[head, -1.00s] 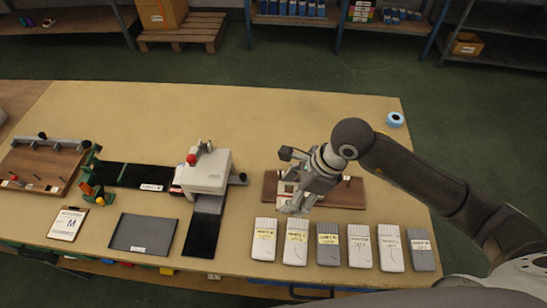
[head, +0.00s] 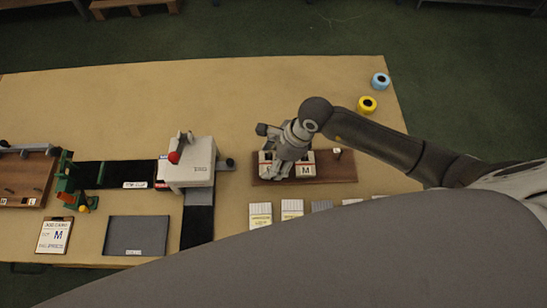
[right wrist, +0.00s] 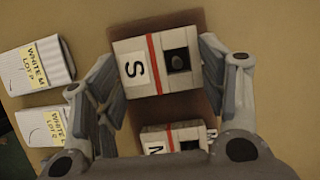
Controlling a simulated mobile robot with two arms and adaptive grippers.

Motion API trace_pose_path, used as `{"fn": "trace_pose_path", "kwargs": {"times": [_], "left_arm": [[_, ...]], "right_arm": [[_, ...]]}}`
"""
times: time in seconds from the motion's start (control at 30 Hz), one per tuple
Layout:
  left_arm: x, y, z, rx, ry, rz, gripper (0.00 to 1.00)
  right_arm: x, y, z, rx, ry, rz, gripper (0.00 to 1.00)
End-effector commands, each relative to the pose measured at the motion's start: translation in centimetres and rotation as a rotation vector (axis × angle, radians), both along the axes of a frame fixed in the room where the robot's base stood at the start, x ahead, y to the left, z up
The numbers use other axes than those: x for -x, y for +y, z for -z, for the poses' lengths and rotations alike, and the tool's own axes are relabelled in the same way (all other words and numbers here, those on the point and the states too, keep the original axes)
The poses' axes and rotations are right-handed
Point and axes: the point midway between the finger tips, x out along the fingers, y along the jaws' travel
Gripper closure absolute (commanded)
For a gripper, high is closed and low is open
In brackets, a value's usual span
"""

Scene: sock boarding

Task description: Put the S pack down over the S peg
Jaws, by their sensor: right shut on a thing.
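My right gripper (right wrist: 158,75) is shut on the S pack, one finger on each side. In the head view the right gripper (head: 284,168) is over the left part of the brown peg board (head: 330,174), and the S pack (head: 265,158) is partly hidden by it. Whether the pack touches the board is not clear. The M pack (head: 305,164) sits on the board just right of it. My left gripper is not in view.
A small peg (head: 337,152) stands at the board's right end. Sock packs (head: 260,214) lie along the front edge, partly hidden by my dark body part. A white press (head: 188,162) stands left of the board. Blue (head: 380,80) and yellow (head: 367,104) rolls lie back right.

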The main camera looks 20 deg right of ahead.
Motion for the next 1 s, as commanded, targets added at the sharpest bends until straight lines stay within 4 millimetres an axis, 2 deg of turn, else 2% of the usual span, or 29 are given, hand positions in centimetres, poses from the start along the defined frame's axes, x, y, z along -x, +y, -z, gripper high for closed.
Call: {"fn": "trace_pose_path", "kwargs": {"times": [0.1, 0.47, 0.5, 0.63, 1.0], "left_arm": [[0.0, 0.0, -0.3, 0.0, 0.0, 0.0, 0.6], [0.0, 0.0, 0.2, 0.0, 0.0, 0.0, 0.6], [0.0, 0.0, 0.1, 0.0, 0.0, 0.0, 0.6], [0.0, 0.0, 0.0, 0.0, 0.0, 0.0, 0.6], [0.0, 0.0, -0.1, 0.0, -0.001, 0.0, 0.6]], "right_arm": [[0.1, 0.1, 0.9, -0.001, 0.001, 0.0, 0.58], [0.0, 0.0, 1.5, -0.001, -0.001, -0.001, 0.58], [0.0, 0.0, 1.4, -0.001, -0.001, -0.001, 0.31], [0.0, 0.0, 1.3, -0.001, -0.001, -0.001, 0.14], [0.0, 0.0, 1.2, -0.001, -0.001, -0.001, 0.13]]}}
